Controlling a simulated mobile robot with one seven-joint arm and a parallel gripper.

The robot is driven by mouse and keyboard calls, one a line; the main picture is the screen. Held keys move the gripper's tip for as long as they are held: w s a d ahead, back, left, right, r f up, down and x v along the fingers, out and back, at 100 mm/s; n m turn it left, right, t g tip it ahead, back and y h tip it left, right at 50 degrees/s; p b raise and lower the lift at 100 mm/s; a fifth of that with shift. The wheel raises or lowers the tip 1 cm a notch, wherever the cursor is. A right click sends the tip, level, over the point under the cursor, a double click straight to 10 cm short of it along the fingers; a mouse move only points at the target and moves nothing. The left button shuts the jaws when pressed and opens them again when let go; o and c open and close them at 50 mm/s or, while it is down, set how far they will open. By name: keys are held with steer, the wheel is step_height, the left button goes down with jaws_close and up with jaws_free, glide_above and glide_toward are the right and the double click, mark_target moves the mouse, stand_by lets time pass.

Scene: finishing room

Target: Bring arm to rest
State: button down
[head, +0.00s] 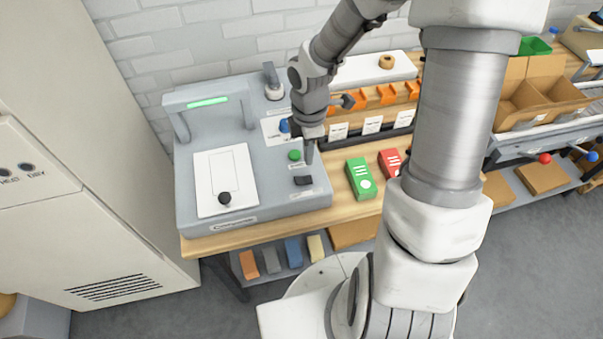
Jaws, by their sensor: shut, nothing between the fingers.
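My gripper (309,153) hangs at the end of my arm, pointing down over the right part of a grey machine (258,185) on the wooden bench. Its fingers are shut with nothing between them. The fingertips are close beside a green button (294,155); I cannot tell whether they touch the machine. A blue knob (285,126) is just left of the gripper, partly hidden. My arm reaches from the right foreground up and over to the machine, and its upper links hide part of the bench.
A green box (360,178) and a red box (390,162) lie on the bench right of the machine. Orange holders (386,95) stand behind. A tall cabinet (80,180) is at left. A cardboard box (535,92) is at right. Grey floor is clear at lower right.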

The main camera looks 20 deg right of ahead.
stand_by(0.4)
steer(key=s+d+r+m+t+h, duration=0.1)
steer(key=s+r+m, duration=0.1)
steer(key=r+m, duration=0.35)
steer(key=s+d+r+m+t+h, duration=0.1)
steer(key=s+r+m, duration=0.15)
steer(key=r, duration=0.55)
steer(key=s+a+r+m+t+y, duration=0.2)
steer(key=s+r+m+t, duration=0.1)
steer(key=s+r+m, duration=0.6)
steer(key=shift+s+r+m+t, duration=0.25)
steer(key=shift+r+m, duration=0.25)
steer(key=shift+r, duration=0.45)
